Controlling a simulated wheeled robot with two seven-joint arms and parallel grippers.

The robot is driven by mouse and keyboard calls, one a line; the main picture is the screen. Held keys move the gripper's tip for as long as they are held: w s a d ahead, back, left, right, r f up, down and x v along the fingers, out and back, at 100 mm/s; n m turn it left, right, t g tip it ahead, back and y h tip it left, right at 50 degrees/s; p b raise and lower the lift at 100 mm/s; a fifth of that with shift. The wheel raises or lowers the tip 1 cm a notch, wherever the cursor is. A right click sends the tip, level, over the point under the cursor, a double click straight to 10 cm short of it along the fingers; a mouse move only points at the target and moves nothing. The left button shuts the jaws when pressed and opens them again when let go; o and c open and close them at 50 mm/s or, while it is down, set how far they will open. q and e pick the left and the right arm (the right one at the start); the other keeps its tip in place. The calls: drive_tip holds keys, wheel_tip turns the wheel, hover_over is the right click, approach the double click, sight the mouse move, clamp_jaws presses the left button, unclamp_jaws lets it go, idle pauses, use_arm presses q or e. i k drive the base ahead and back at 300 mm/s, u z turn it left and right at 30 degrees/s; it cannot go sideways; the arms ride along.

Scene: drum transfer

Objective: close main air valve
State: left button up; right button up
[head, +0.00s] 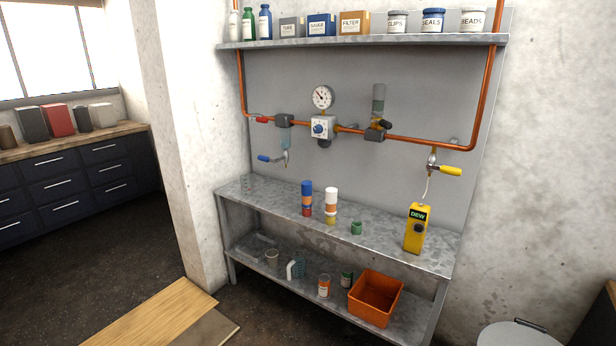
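A copper pipe (408,141) runs across the grey back panel above a metal bench. No valve carries a readable "main air" label. At the pipe's left end is a small red handle (262,120), lying roughly in line with the pipe, beside a dark block (284,120). Below it a blue lever (264,158) sticks out left from a drop fitting. At the right a yellow lever (450,170) sticks out right from another drop fitting. A regulator with a blue knob (319,128) sits under a round gauge (322,97). Neither of my grippers shows.
The bench top (285,205) holds blue-capped and white-capped cylinders, a green cup (356,228) and a yellow DEW meter (416,230). An orange bin (376,298) is on the lower shelf. Boxes and jars fill the upper shelf (370,41).

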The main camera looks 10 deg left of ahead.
sight(258, 119)
drive_tip(key=u, duration=0.35)
drive_tip(key=i, duration=1.1)
drive_tip(key=u, duration=1.4)
drive_tip(key=i, duration=0.65)
drive_tip(key=u, duration=0.55)
drive_tip(key=i, duration=0.75)
drive_tip(key=z, duration=0.75)
drive_tip(key=i, duration=0.6)
drive_tip(key=z, duration=0.65)
